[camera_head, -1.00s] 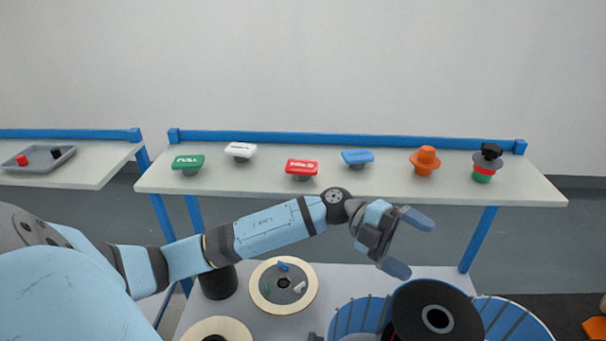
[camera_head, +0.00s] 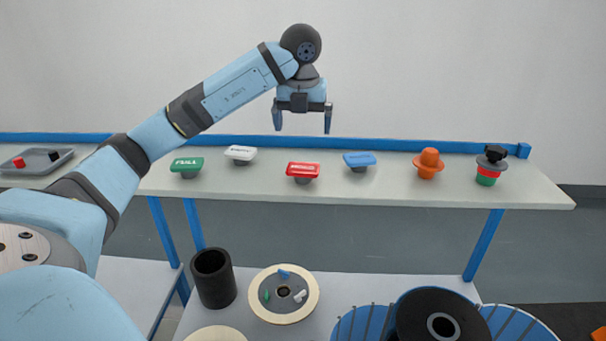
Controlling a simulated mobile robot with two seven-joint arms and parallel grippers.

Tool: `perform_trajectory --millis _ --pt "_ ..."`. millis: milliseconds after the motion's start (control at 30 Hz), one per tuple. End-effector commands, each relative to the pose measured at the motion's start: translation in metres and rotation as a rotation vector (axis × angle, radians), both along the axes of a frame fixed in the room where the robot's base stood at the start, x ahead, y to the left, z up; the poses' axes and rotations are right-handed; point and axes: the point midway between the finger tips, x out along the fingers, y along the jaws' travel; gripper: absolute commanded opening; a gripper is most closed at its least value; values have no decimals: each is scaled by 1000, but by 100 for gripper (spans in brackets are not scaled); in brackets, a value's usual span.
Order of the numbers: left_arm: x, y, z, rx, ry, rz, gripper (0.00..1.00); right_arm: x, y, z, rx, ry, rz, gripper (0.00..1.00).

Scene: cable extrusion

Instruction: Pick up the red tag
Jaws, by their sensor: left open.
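The red tag (camera_head: 303,170) has white lettering and rests on a small dark base on the long white shelf (camera_head: 400,196), near its middle. My left gripper (camera_head: 302,130) points down with its two fingers spread wide and nothing between them. In the picture it is straight above the red tag, clearly apart from it. My right gripper does not show.
A green tag (camera_head: 187,165) and a white tag (camera_head: 241,153) stand left of the red one. A blue tag (camera_head: 359,160), an orange piece (camera_head: 428,162) and a stacked coloured piece (camera_head: 490,168) stand to the right. A blue rail (camera_head: 400,145) runs along the shelf's back.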

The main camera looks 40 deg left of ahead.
Motion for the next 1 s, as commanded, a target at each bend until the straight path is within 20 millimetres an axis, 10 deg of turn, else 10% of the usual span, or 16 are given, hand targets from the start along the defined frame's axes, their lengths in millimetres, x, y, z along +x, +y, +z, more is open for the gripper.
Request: perform_trajectory --millis 300,1000 --pt "6 4 -59 -3 4 -3 100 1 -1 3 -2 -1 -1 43" --pt "9 8 -125 -4 1 -4 100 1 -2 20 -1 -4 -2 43"
